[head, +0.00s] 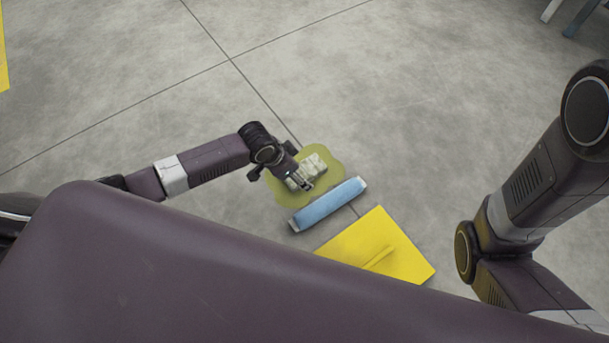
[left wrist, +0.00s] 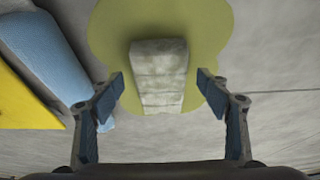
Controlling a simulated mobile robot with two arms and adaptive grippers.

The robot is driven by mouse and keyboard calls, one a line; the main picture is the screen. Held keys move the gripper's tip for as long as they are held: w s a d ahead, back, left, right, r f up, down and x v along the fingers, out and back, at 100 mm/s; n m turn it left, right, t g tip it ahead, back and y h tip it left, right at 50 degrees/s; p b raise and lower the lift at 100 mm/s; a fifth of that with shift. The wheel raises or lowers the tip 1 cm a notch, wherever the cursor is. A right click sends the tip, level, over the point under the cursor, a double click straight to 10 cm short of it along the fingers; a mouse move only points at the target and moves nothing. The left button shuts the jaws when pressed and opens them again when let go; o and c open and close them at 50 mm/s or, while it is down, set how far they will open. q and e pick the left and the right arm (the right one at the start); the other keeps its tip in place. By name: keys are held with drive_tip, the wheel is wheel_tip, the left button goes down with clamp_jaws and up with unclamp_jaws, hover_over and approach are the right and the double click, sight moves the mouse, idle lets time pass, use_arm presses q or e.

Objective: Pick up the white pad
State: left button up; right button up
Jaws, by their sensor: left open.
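The white pad (head: 314,165) lies on a yellow-green puddle (head: 333,157) on the floor. It looks pale, with greenish stains. My left gripper (head: 298,180) is right over the near end of the pad and partly hides it in the head view. In the left wrist view the pad (left wrist: 160,75) lies between and just ahead of the fingers of my left gripper (left wrist: 160,88). The fingers are spread wide, one on each side, with a gap to the pad. Whether they touch the floor cannot be told. My right gripper is not in view; only the right arm shows.
A blue roll (head: 328,205) with pale ends lies close beside the puddle. A yellow sheet-like thing (head: 365,240) with a raised ridge lies beyond the roll, nearer my body. Bare concrete floor (head: 160,80) is open at the left and back.

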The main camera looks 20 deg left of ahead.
use_arm(q)
drive_tip(key=shift+w+d+f, duration=0.1)
drive_tip(key=shift+w+f, duration=0.05)
drive_tip(key=shift+f, duration=0.2)
drive_tip(key=c, duration=1.2)
drive_tip(key=shift+o, duration=0.2)
drive_tip(key=shift+r, duration=0.1)
